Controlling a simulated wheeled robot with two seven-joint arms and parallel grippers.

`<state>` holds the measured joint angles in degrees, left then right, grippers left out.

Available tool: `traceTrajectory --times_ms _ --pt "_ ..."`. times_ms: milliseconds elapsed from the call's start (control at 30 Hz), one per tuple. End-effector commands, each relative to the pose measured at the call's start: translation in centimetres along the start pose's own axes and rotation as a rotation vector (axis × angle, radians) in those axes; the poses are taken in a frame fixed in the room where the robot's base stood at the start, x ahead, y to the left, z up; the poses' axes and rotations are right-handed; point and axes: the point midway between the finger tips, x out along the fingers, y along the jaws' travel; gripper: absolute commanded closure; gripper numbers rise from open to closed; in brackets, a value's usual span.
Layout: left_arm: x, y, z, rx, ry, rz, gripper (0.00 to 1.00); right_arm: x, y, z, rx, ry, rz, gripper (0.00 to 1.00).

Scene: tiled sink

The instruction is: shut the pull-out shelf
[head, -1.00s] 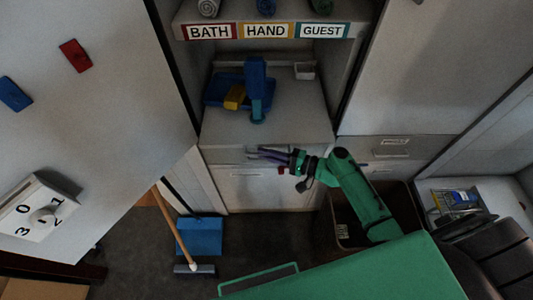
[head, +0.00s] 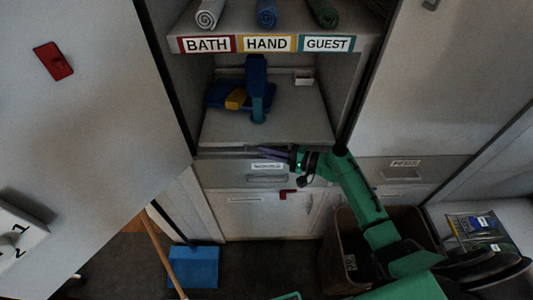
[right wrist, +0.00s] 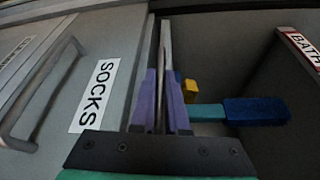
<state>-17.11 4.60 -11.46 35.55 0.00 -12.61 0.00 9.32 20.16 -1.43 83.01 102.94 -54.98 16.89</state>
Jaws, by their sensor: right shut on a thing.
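The pull-out shelf (head: 300,122) is a grey board in the open bay below the towels, carrying several items. My right gripper (head: 268,153) is at the middle of its front edge. In the right wrist view, the purple fingers (right wrist: 163,85) stand on both sides of the shelf's thin front board (right wrist: 165,45) and are shut on it. How far the shelf stands out is hard to tell. My left gripper is not in view.
A blue tray (head: 217,98), a yellow block (head: 235,98) and an upright blue object (head: 257,85) are on the shelf. The SOCKS drawer (head: 225,172) is just below. An open white door panel (head: 110,120) fills the left. A brown bin (head: 335,262) stands below my right arm.

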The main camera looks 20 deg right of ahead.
Motion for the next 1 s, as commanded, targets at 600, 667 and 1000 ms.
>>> traceTrajectory --times_ms 600,667,1000 --pt "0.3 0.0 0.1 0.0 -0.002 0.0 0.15 -1.3 0.2 0.0 -0.001 0.001 0.0 0.58" --pt "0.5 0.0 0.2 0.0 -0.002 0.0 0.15 -2.3 0.3 0.0 -0.002 0.001 0.002 0.58" --pt "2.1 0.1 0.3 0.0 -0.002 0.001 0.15 -10.5 0.5 -0.1 -0.001 0.001 0.004 0.58"
